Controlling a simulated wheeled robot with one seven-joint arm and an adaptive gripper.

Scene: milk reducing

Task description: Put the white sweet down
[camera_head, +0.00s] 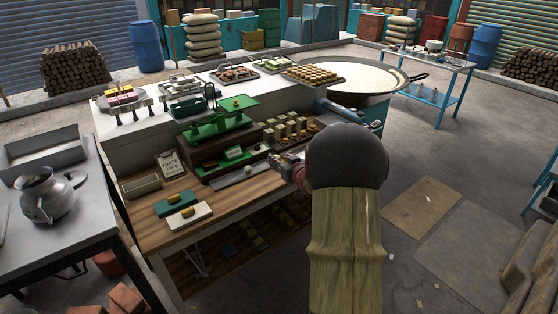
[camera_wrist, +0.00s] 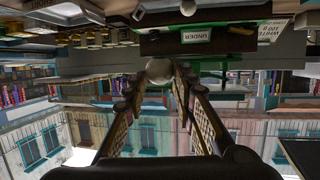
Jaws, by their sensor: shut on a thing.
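In the wrist view, my gripper (camera_wrist: 158,78) is shut on a round white sweet (camera_wrist: 160,71), held between its fingertips. In the head view, my gripper (camera_head: 284,164) is above the right part of the wooden bench, beside the trays; the held sweet cannot be made out there. A second pale ball (camera_head: 248,170) lies in a long grey tray at the bench's front; a white ball also shows near the UNDER label (camera_wrist: 197,36) in the wrist view, which appears upside down. A green scale (camera_head: 218,124) stands behind on a dark wooden box.
Rows of small blocks (camera_head: 292,128) stand right of the scale. A wide milk pan (camera_head: 345,78) is behind.

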